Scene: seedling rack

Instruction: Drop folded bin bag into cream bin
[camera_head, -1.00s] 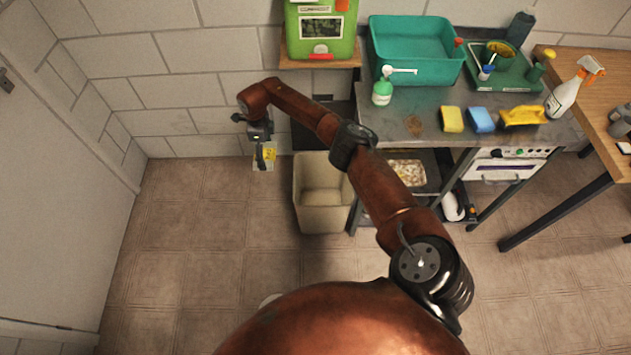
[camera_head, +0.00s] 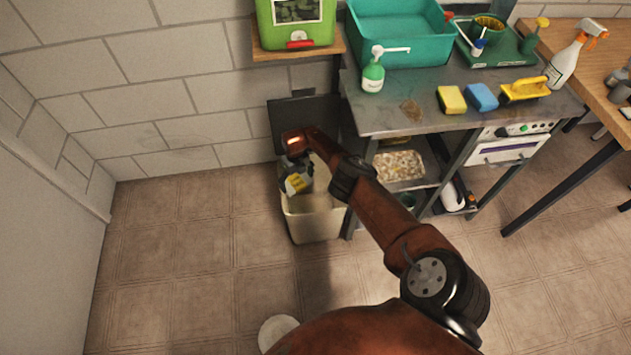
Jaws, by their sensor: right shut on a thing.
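The cream bin (camera_head: 315,227) stands on the floor beside the metal table, its dark lid (camera_head: 290,116) raised against the wall. My right gripper (camera_head: 297,181) is over the bin's opening, at its left side in the picture. It is shut on the folded bin bag (camera_head: 299,184), a small piece with yellow and pale parts. My arm hides part of the bin's opening. I cannot tell how far the bag is above or inside the rim. My left gripper is not in view.
The metal table (camera_head: 390,112) right of the bin carries a green soap bottle (camera_head: 373,77), sponges and a teal basin (camera_head: 405,45). A green box (camera_head: 295,25) sits on a wall shelf. The floor left of the bin is clear.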

